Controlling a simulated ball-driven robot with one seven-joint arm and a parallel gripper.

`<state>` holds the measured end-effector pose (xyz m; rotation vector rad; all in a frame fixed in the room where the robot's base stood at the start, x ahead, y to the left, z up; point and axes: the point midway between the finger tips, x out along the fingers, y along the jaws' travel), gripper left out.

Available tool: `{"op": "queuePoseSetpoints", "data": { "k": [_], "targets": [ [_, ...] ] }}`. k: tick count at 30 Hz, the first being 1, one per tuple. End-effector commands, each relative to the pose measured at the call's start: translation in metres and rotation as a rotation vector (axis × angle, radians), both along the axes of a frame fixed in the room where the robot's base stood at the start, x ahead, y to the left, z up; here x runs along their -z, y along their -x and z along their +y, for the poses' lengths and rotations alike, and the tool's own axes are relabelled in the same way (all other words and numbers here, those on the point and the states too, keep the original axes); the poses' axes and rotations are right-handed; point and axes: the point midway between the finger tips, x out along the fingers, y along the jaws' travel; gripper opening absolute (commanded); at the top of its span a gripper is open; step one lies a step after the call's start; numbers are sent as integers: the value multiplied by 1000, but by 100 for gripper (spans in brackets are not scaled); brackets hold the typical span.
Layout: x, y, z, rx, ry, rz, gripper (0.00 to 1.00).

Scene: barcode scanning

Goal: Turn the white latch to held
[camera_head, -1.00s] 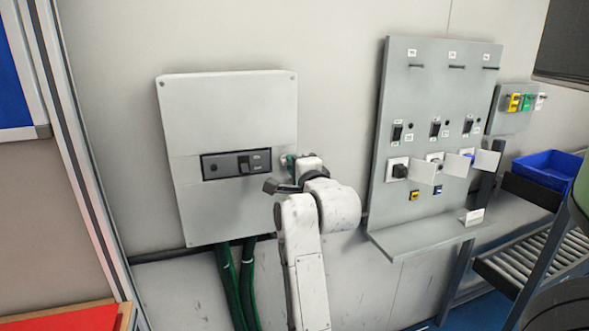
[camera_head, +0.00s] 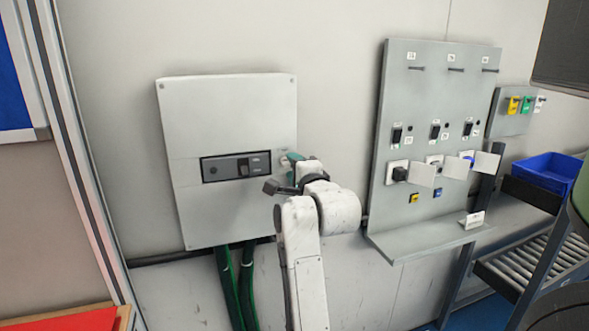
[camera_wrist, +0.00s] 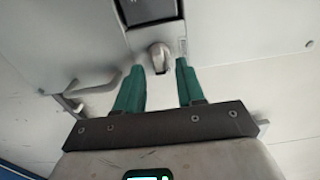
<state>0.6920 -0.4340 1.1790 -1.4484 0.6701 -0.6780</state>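The white latch (camera_wrist: 160,57) is a small rounded pale lever beside the dark switch panel (camera_wrist: 150,10) in the wrist view. In the head view it sits near the right edge of the grey wall box (camera_head: 230,110), mostly hidden by my gripper (camera_head: 290,160). In the wrist view my gripper (camera_wrist: 160,72) is open, with one green finger on each side of the latch. Gaps show between the latch and both fingers, and the fingertips reach about level with it. Any lettering by the latch is too small to read.
A grey board (camera_head: 440,90) with switches, sockets and projecting flaps hangs right of the box. Green cables (camera_head: 238,285) run below the box. A blue bin (camera_head: 548,170) rests on a rack at far right. In the wrist view a grey bent bar (camera_wrist: 90,88) lies left of the fingers.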

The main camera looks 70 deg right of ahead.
Motion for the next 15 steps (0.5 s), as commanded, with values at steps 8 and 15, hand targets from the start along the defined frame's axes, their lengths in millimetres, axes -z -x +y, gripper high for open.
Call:
{"op": "queuePoseSetpoints", "data": {
  "k": [8,15],
  "targets": [
    [0,4,5,-1,1,0,38],
    [2,29,36,-2,4,0,38]
  ]
}}
